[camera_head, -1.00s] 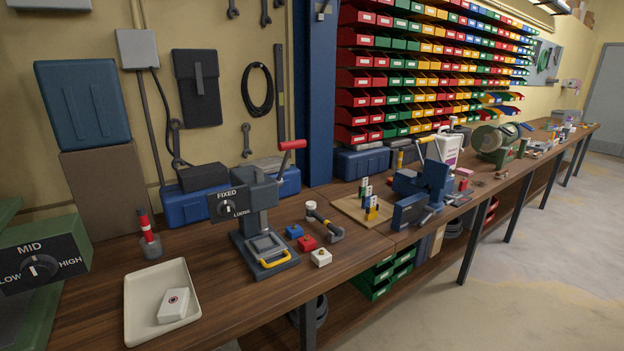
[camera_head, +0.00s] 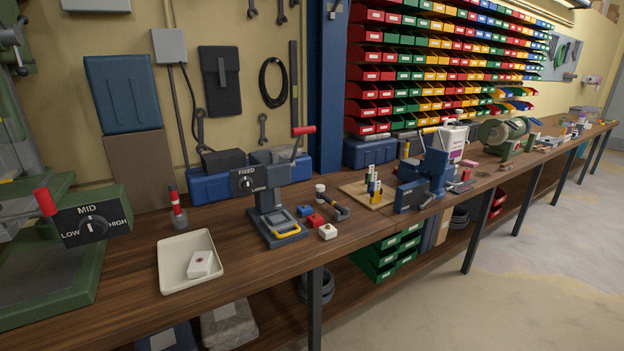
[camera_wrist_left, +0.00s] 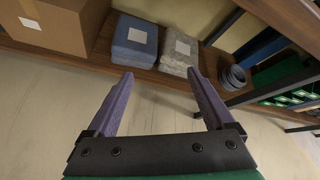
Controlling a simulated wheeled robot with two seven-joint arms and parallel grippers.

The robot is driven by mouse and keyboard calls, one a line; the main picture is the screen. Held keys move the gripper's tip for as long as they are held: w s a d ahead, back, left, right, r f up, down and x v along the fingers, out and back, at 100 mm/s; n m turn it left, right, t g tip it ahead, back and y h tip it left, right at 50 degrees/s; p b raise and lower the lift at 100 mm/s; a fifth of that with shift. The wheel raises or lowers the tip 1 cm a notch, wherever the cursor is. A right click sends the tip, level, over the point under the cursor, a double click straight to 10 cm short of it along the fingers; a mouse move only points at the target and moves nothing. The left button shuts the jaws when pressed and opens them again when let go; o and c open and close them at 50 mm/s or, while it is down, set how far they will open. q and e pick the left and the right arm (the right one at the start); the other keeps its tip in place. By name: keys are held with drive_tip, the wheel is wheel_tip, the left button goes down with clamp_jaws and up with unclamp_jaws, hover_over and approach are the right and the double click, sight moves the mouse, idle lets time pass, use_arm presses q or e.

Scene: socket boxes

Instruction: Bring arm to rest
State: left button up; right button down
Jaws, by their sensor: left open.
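My left gripper (camera_wrist_left: 158,100) shows in the left wrist view with its two purple fingers spread apart and nothing between them. It points at the floor and the low shelf under the bench, clear of both. Neither arm shows in the head view, and my right gripper is in no view. On the bench in the head view stand a cream tray (camera_head: 170,278) with a white socket box (camera_head: 200,263) in it.
A green machine with a MID dial (camera_head: 92,225) stands at the left. A blue vise (camera_head: 430,180) and a wooden board (camera_head: 372,195) sit further right. Below the bench, a cardboard box (camera_wrist_left: 65,30), folded cloths (camera_wrist_left: 134,42) and dark rings (camera_wrist_left: 233,77) lie on the shelf. The floor is clear.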

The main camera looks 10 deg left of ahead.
use_arm(q)
drive_tip(key=s+f+n+g+h, duration=0.1)
drive_tip(key=s+f+n+g, duration=0.3)
drive_tip(key=f, duration=0.5)
drive_tip(key=s+f+n+g+h, duration=0.1)
drive_tip(key=s+f+n, duration=0.45)
drive_tip(key=f, duration=0.35)
drive_tip(key=s+d+f+n+g+h, duration=0.3)
drive_tip(key=s+d+f+n+g, duration=0.1)
drive_tip(key=s+d+f+n, duration=0.8)
drive_tip(key=s+d+f, duration=0.1)
drive_tip(key=s+d, duration=0.2)
drive_tip(key=shift+d+f+h, duration=0.3)
drive_tip(key=shift+f+h, duration=0.05)
drive_tip(key=shift+h, duration=0.05)
drive_tip(key=shift+s+n, duration=0.1)
drive_tip(key=shift+n, duration=0.15)
